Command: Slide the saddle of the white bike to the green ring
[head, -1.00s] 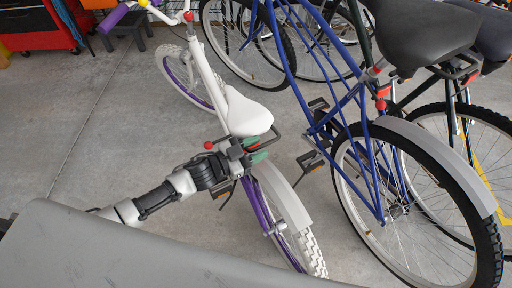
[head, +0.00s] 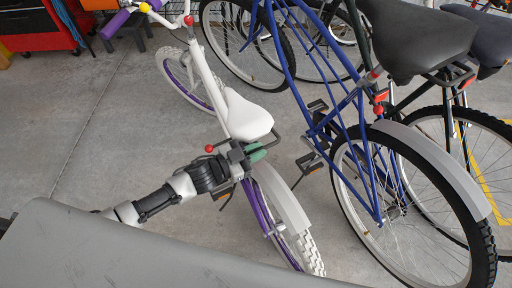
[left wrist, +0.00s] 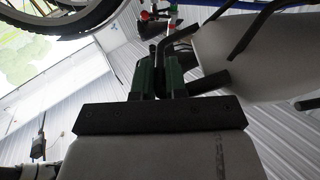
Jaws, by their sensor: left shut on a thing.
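The white bike (head: 205,75) stands left of the blue bike. The saddle's pale underside (left wrist: 255,50) and dark bars show at the right in the left wrist view. My left gripper (head: 256,153) is just behind and below the saddle. Its green fingers (left wrist: 158,75) are shut on a dark bar at the saddle's rear. A red-knobbed lever (head: 209,148) sticks out left of the gripper. I cannot make out the green ring. My right gripper is not in view.
The blue bike (head: 300,75) with a black saddle (head: 415,38) stands close on the right, with more bikes behind it. A red cabinet (head: 40,28) is at the far left back. The concrete floor on the left is clear.

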